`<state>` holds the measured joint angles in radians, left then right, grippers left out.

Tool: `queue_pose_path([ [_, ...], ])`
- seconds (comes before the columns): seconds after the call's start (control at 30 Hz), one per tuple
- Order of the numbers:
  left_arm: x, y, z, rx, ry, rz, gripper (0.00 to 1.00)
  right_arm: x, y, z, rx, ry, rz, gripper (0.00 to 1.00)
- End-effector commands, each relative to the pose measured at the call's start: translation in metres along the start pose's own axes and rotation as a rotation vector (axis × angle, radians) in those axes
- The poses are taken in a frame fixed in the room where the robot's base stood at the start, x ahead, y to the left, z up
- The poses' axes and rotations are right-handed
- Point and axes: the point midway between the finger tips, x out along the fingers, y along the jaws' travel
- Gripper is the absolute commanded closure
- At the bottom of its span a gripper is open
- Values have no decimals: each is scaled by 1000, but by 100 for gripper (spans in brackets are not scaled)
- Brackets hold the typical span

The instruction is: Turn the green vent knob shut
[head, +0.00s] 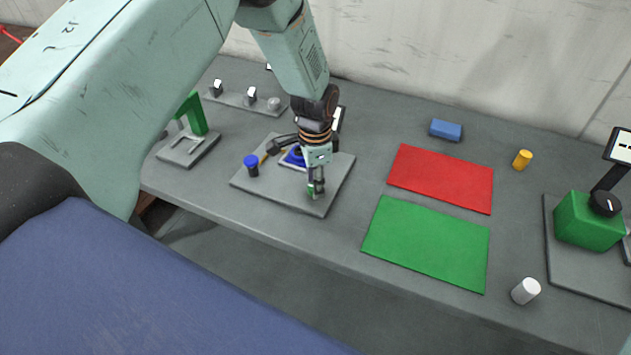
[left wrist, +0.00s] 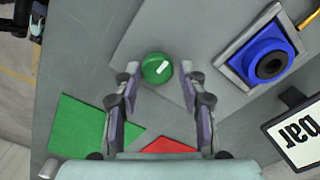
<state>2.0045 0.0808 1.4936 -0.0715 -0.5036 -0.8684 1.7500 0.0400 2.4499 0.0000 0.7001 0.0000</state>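The green vent knob (left wrist: 157,68) is round with a white pointer mark and sits on a grey plate (left wrist: 200,30). In the left wrist view its mark slants up to the right. My left gripper (left wrist: 159,74) is open, with one fingertip on each side of the knob and a small gap showing on both sides. In the head view my left gripper (head: 316,190) points down at the front corner of the plate (head: 285,196) and mostly hides the knob (head: 311,194). I cannot tell how far the fingertips reach down beside it. My right gripper is not in view.
On the same plate are a blue square fitting (left wrist: 262,55) and a blue-capped post (head: 251,165). A display reading "bar" (left wrist: 300,130) stands close by. Red (head: 440,178) and green (head: 425,243) mats lie to the right. A green-framed device (head: 193,125) stands left.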

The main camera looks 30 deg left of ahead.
Motion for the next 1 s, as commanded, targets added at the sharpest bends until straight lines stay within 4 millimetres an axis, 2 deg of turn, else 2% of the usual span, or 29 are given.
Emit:
queue_pose_path([
  [0.13, 2, 1, 1, -1, -2, 3, 44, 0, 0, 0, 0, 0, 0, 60],
  [0.5, -3, 2, 1, -2, -2, 4, 44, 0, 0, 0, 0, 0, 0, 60],
  [0.67, -28, 2, 0, -2, -1, 3, 44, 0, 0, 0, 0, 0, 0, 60],
  [1.0, -94, 1, 1, -2, -1, 3, 44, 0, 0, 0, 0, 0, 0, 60],
])
